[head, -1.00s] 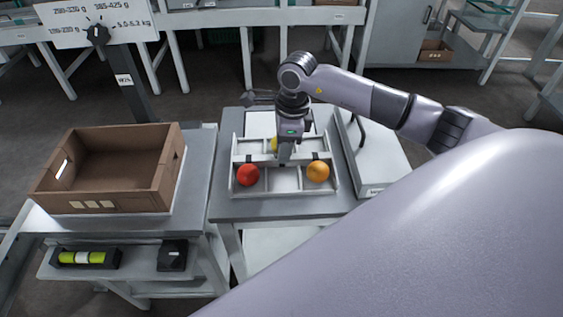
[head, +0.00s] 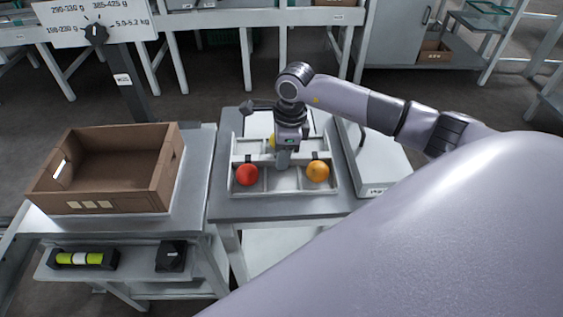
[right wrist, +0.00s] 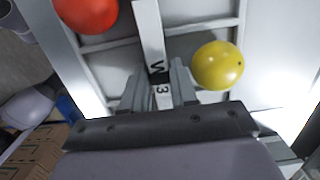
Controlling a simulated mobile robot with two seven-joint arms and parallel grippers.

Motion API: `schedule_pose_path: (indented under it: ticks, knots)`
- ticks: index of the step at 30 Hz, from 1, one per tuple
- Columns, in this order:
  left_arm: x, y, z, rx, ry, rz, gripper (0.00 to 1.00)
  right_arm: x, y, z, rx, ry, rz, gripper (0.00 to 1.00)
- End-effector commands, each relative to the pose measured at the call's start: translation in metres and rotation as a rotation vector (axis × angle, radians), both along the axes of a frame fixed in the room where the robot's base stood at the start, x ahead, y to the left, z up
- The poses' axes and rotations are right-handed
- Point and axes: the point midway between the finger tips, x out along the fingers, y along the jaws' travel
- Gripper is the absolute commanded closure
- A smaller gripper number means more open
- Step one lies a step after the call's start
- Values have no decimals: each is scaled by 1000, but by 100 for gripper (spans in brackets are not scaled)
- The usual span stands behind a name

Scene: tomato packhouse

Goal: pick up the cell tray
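The cell tray (head: 332,188) is a pale, shallow tray with compartments, lying on a grey bench. A red tomato (head: 247,174) is in its front left cell and an orange one (head: 317,171) in its front right cell. A yellow tomato (head: 273,141) is partly hidden behind my right gripper (head: 283,165), which points down over the tray's middle. In the right wrist view my right gripper (right wrist: 160,88) has its fingers apart, one on each side of the tray's white centre bar (right wrist: 148,28) marked "W 3". Firm contact with the bar does not show. My left gripper is out of view.
An empty brown carton (head: 75,196) stands on the bench to the left, with a yellow-green roll (head: 80,258) and a black box (head: 171,256) on the shelf below. A white flat-topped unit (head: 378,165) stands close to the tray's right side.

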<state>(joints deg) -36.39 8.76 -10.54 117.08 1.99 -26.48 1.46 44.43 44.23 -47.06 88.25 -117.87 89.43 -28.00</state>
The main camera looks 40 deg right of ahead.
Motion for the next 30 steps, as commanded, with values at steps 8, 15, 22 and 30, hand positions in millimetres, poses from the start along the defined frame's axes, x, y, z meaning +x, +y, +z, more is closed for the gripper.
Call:
schedule_pose_path:
  ticks: [8, 15, 22, 30]
  knots:
    - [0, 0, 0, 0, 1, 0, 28, 0, 0, 0, 0, 0, 0, 100]
    - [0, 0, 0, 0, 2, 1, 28, 0, 0, 1, 0, -1, 0, 100]
    - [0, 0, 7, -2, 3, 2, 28, 1, 0, 10, 1, -3, 0, 100]
    - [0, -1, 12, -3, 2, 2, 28, 2, 0, 71, 0, -10, 1, 100]
